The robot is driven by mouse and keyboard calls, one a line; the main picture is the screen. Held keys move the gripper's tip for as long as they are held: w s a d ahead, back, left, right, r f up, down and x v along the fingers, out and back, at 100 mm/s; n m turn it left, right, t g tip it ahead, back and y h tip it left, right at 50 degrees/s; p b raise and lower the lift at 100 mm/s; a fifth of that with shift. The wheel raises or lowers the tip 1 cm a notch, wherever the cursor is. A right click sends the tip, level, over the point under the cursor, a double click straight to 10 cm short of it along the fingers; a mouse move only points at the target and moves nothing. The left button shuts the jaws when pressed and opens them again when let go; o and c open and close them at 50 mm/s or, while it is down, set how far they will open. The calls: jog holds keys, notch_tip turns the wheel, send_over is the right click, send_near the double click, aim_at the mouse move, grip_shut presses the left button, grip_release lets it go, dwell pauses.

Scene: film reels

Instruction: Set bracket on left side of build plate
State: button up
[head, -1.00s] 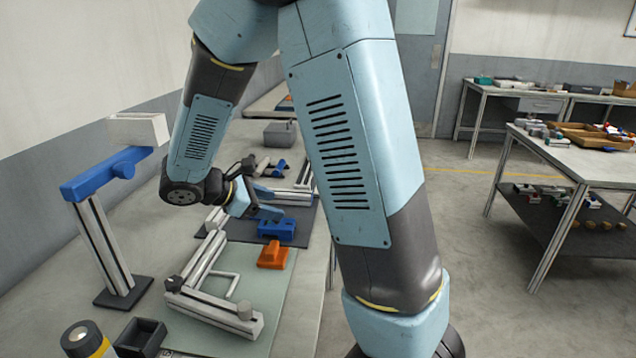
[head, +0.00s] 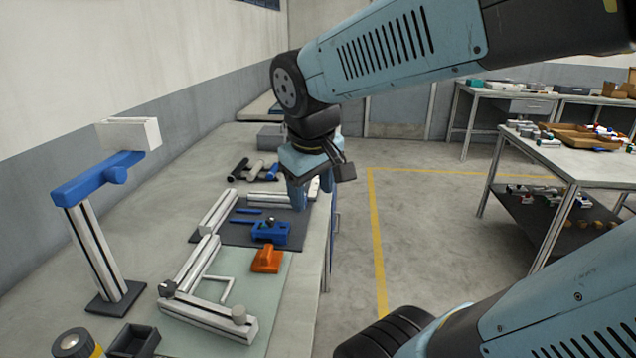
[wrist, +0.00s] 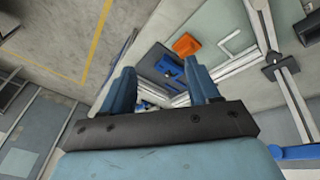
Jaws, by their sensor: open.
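I cannot tell for certain which part is the bracket. An orange block-like part (head: 266,260) lies on the pale green mat (head: 240,270), near its far right edge. A blue part (head: 270,231) sits beyond it on a dark mat (head: 296,238). Either mat could be the build plate. My gripper (head: 303,200) is open and empty above the right edge of the bench, beyond the blue part. In the wrist view, the open fingers (wrist: 162,68) point down towards the bench, with the blue part (wrist: 168,66) and the orange part (wrist: 185,44) farther off.
A metal rail frame (head: 195,290) stands on the green mat. A post with a blue arm (head: 98,180) rises at the left. Open floor lies to the right.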

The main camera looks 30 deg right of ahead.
jog(key=s+r+m+t, duration=0.1)
jog(key=s+r+m+t+y, duration=0.1)
jog(key=s, duration=0.1)
jog(key=shift+a+r+m+y, duration=0.2)
jog(key=shift+r+m+y, duration=0.1)
jog(key=shift+m, duration=0.1)
jog(key=shift+c, duration=0.3)
